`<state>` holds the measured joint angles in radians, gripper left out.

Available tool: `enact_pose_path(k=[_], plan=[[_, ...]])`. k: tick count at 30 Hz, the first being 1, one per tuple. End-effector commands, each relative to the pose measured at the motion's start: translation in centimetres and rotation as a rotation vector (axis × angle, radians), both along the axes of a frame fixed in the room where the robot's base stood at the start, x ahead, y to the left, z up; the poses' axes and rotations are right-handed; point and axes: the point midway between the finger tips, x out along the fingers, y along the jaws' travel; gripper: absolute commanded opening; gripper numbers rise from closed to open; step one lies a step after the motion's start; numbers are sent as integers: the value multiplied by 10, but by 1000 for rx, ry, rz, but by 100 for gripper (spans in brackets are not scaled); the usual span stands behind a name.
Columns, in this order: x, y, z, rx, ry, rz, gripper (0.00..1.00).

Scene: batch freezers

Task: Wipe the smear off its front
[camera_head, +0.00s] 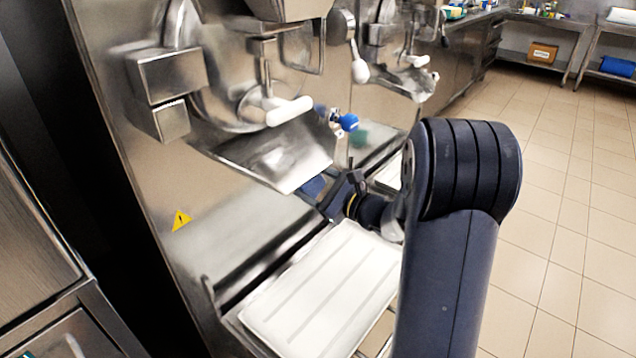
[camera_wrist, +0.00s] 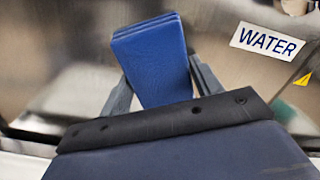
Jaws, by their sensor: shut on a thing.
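My gripper (camera_wrist: 163,88) is shut on a folded blue cloth (camera_wrist: 152,55), which sticks out ahead of the two fingers in the wrist view. In the head view the gripper (camera_head: 322,193) is below and right of the first freezer's steel chute, and the cloth (camera_head: 311,188) is partly hidden. A greenish smear (camera_head: 358,136) shows on the steel front, just below a blue knob. I cannot tell whether the cloth touches the front.
The chute (camera_head: 290,155) juts out above my gripper. The blue knob (camera_head: 349,122) sticks out near the smear. A white tray (camera_head: 325,290) lies below. A WATER label (camera_wrist: 267,42) is at upper right. The tiled floor (camera_head: 560,230) to the right is clear.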

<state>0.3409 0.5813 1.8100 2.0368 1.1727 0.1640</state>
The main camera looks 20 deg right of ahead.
Motion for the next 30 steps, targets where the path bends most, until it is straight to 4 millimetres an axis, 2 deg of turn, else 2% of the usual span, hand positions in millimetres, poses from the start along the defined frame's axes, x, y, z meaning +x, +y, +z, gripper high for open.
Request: enact_pose_path(k=[7,16,20,30], plan=[[-11,20,-1,-1,-2,4,36],[-13,22,0,-1,-2,5,36],[-17,17,0,0,-1,3,36],[-45,-4,-1,-1,-1,-1,36]])
